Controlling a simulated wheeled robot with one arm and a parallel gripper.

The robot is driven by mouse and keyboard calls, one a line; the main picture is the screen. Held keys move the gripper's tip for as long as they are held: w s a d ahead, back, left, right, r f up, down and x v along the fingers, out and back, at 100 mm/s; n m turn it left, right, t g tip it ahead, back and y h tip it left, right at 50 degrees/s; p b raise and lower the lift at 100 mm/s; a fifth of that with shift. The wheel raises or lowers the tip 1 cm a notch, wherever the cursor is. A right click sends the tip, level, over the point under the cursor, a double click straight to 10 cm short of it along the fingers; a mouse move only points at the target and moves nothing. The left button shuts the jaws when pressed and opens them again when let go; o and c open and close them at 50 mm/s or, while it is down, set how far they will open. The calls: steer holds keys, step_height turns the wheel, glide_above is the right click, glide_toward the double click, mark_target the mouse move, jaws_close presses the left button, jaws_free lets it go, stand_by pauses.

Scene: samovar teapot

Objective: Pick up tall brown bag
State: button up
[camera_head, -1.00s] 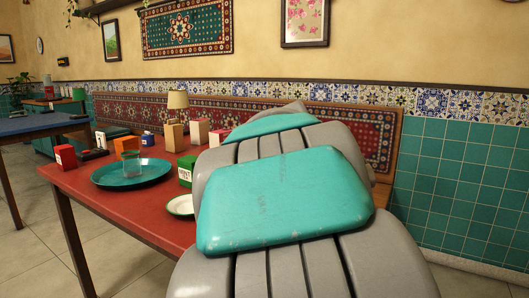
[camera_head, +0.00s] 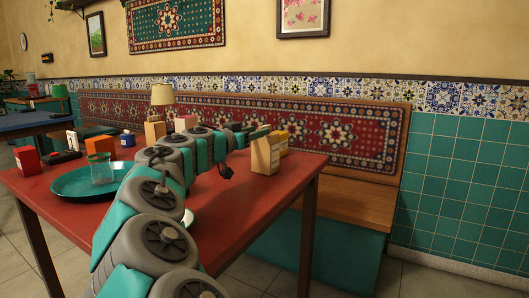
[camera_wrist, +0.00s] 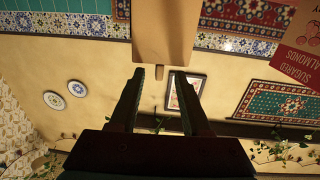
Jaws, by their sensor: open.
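A tall tan-brown bag (camera_head: 265,153) stands upright at the right part of the red table (camera_head: 240,215), with a marking on its front. In the wrist view, which is upside down, a plain tan-brown upright shape (camera_wrist: 163,30), likely this bag, is at the top centre. My gripper (camera_wrist: 160,75) is open. Its dark fingers point toward the tan shape, with clear space between them. I cannot tell the exact distance. In the head view the end of my arm is close to the bag, and the gripper is hard to make out.
A yellow item (camera_head: 283,141) is right behind the bag. A red sugared almonds box (camera_wrist: 300,45) is beside the tan shape in the wrist view. A bench (camera_head: 345,198) is behind.

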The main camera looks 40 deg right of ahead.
mark_target(270, 127)
steer(key=shift+p+x, duration=0.4)
steer(key=shift+x, duration=3.6)
steer(key=shift+c, duration=0.2)
jaws_close()
